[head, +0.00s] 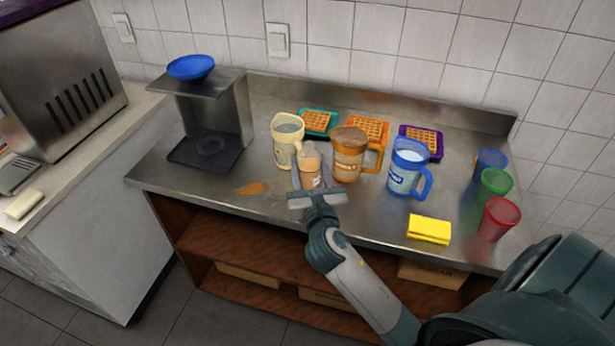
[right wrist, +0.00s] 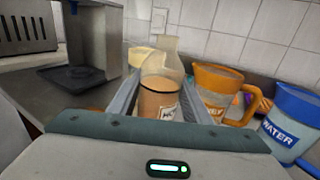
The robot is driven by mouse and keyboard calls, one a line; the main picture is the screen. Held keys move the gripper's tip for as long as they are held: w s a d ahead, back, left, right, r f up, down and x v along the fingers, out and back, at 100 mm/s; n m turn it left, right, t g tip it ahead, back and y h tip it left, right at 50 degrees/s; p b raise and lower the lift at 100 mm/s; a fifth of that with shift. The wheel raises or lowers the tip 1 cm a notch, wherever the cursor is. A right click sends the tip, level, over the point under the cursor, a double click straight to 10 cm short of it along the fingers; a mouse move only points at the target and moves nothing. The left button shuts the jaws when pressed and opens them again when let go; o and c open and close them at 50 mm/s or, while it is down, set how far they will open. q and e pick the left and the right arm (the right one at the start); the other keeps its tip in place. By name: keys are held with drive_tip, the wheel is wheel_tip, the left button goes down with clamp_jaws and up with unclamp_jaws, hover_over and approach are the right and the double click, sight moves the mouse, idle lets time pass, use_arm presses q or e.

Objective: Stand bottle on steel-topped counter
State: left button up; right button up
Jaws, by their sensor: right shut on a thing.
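The bottle (head: 311,171) is clear-necked with tan contents and a pale label, and stands upright on or just above the steel-topped counter (head: 375,217); I cannot tell whether its base touches. My right gripper (head: 314,186) is shut on it, with one finger on each side. In the right wrist view the bottle (right wrist: 160,95) sits between the two fingers, with its lower part hidden behind the gripper body. My left gripper is not in view.
A cream pitcher (head: 287,142), an orange pitcher (head: 347,155) and a blue water pitcher (head: 405,172) stand close by. Several coloured cups (head: 499,219) are at the right. A yellow sponge (head: 429,229) lies near the front edge. A brown spill (head: 252,188) is left of the bottle.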

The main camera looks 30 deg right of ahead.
sight(307, 178)
drive_tip(key=shift+w+f, duration=0.2)
drive_tip(key=shift+w, duration=0.2)
drive_tip(key=shift+f, duration=1.95)
drive_tip(key=shift+f, duration=0.15)
drive_tip(key=o, duration=1.4)
drive_tip(key=shift+c, duration=0.2)
drive_tip(key=shift+s, duration=0.15)
